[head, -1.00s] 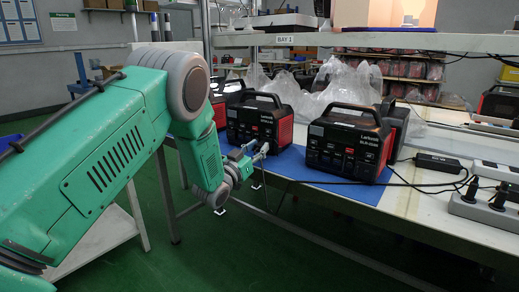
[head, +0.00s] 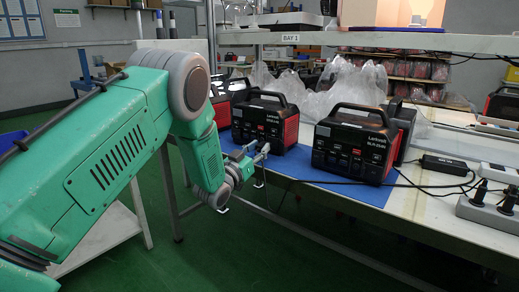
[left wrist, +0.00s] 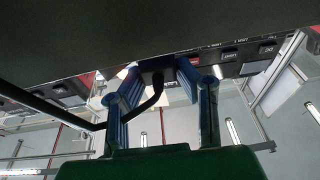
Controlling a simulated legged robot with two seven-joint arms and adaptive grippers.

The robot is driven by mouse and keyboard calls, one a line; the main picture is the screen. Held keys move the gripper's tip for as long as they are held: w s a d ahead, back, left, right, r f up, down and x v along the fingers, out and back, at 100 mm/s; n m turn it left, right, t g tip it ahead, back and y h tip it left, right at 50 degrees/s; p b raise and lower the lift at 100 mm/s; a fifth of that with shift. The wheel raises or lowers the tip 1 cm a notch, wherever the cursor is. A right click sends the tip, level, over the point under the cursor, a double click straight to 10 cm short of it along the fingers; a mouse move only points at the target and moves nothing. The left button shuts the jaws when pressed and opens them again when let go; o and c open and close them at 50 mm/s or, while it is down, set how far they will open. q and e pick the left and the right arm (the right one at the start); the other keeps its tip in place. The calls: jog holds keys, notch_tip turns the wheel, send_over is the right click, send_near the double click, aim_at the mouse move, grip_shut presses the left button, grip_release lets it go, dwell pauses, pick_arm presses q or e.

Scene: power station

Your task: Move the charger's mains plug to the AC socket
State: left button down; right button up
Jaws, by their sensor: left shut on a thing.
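My left gripper (head: 258,155) is shut on a black plug (left wrist: 157,68) with a black cable curving down and away to the left in the left wrist view. The gripper's blue fingers are in front of the lower face of the left power station (head: 262,122), a black box with red sides and a top handle. The fingertips and plug are close to that panel; whether the plug touches it or is in a socket cannot be told. The AC socket cannot be made out. The charger (head: 445,165) is a black brick lying at the right. My right gripper is out of view.
A second power station (head: 350,148) stands to the right on the blue mat (head: 300,166). A power strip (head: 488,212) with black plugs is at the far right. Clear plastic bags (head: 350,80) lie behind. A dark cable runs along the bench's front side.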

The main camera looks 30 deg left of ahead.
pick_arm(q)
jog(key=shift+d+r, duration=0.15)
jog(key=shift+d, duration=0.3)
jog(key=shift+w+a, duration=0.15)
jog(key=shift+a, duration=0.05)
jog(key=shift+w, duration=0.1)
jog(key=shift+w+d, duration=0.2)
jog(key=shift+w, duration=0.15)
jog(key=shift+w, duration=0.2)
dwell(0.6)
jog(key=c, duration=1.1)
grip_release()
jog(key=shift+s, duration=0.1)
